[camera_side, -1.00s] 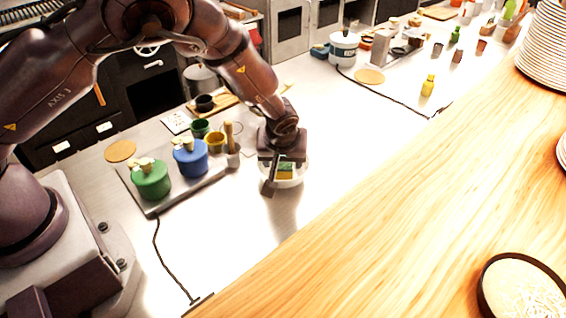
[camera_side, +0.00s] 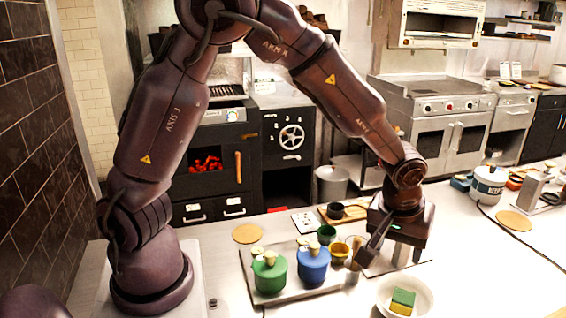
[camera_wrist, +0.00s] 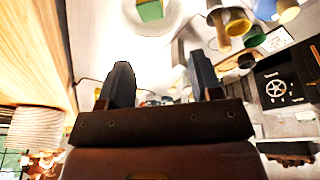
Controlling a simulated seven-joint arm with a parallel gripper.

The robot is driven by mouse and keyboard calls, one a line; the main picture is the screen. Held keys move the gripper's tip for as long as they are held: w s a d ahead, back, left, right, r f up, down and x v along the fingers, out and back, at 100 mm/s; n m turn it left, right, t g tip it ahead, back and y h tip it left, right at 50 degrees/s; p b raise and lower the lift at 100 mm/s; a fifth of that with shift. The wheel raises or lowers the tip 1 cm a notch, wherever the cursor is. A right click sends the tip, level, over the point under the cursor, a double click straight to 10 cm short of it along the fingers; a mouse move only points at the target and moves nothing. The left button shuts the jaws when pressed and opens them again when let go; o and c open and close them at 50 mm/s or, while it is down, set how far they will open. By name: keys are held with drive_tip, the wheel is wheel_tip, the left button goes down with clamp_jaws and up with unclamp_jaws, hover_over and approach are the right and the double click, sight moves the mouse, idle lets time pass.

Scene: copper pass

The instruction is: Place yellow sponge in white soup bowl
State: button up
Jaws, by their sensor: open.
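The yellow sponge (camera_side: 403,302), with a green top, lies inside the white soup bowl (camera_side: 427,293) at the bottom of the side view. The wrist view shows the sponge (camera_wrist: 150,11) in the bowl (camera_wrist: 167,24) at the top edge, partly cut off. My gripper (camera_side: 384,256) is above and behind the bowl, apart from it. In the wrist view my gripper (camera_wrist: 162,76) has its two dark fingers spread, with nothing between them.
Left of the bowl, a tray (camera_side: 290,294) holds a green pot (camera_side: 269,275) and a blue pot (camera_side: 313,265). A yellow cup (camera_side: 339,252) and a green cup (camera_side: 326,234) stand close to my gripper. The counter right of the bowl is clear.

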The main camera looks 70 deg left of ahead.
drive_tip(key=s+a+r+m+t, duration=0.1)
drive_tip(key=s+a+r+m, duration=0.2)
drive_tip(key=s+r, duration=0.5)
drive_tip(key=s+a+r+m+t+h, duration=0.1)
drive_tip(key=s+a+r+m+t, duration=0.1)
drive_tip(key=s+r+m, duration=0.3)
drive_tip(key=s+a+r, duration=0.1)
drive_tip(key=s+r, duration=0.2)
drive_tip(key=s, duration=0.4)
drive_tip(key=shift+a, duration=0.2)
drive_tip(key=shift+s+r, duration=0.1)
drive_tip(key=shift+r, duration=0.05)
